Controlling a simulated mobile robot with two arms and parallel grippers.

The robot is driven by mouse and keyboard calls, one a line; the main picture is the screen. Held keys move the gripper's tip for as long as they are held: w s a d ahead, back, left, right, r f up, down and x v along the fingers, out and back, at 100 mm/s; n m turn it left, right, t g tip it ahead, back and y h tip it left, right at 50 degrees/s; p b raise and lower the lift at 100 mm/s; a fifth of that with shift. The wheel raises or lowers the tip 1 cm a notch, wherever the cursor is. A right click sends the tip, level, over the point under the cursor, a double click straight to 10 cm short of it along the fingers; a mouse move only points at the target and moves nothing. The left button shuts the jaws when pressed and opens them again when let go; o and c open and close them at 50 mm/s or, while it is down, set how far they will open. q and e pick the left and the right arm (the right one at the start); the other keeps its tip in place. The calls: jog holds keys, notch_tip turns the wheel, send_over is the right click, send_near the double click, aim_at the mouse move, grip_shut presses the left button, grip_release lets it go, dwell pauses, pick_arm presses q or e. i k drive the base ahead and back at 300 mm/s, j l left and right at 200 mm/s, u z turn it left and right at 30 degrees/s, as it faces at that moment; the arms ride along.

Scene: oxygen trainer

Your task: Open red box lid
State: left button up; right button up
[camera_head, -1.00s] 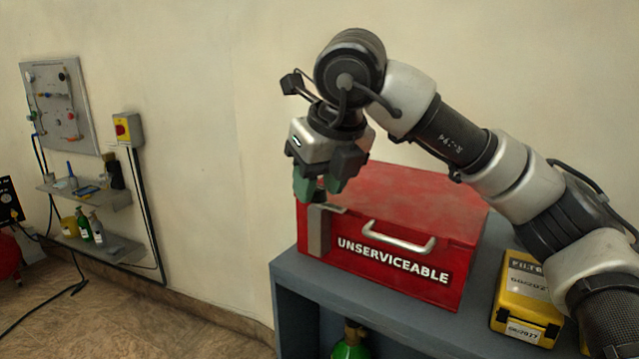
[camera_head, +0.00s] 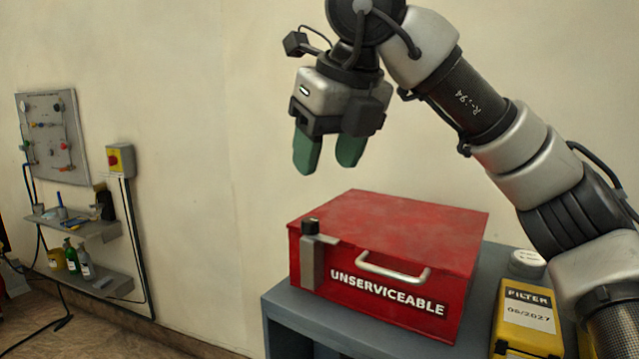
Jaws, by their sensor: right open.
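The red box (camera_head: 460,290), marked "UNSERVICEABLE", stands on a grey-blue cabinet. Its red lid (camera_head: 400,222) lies shut on top. A silver handle (camera_head: 393,275) sits on the front face. My left gripper is not in view.
The grey-blue cabinet (camera_head: 286,319) carries a yellow filter box (camera_head: 530,315) and a round white-topped item (camera_head: 527,262) to the right of the red box. A panel (camera_head: 50,130), a red-yellow switch (camera_head: 120,160) and shelves (camera_head: 85,230) are on the left wall.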

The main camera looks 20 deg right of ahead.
aim_at(427, 238)
jog(key=k+j, duration=0.25)
jog(key=k, duration=0.25)
jog(key=k+j, duration=0.25)
jog(key=k, duration=0.2)
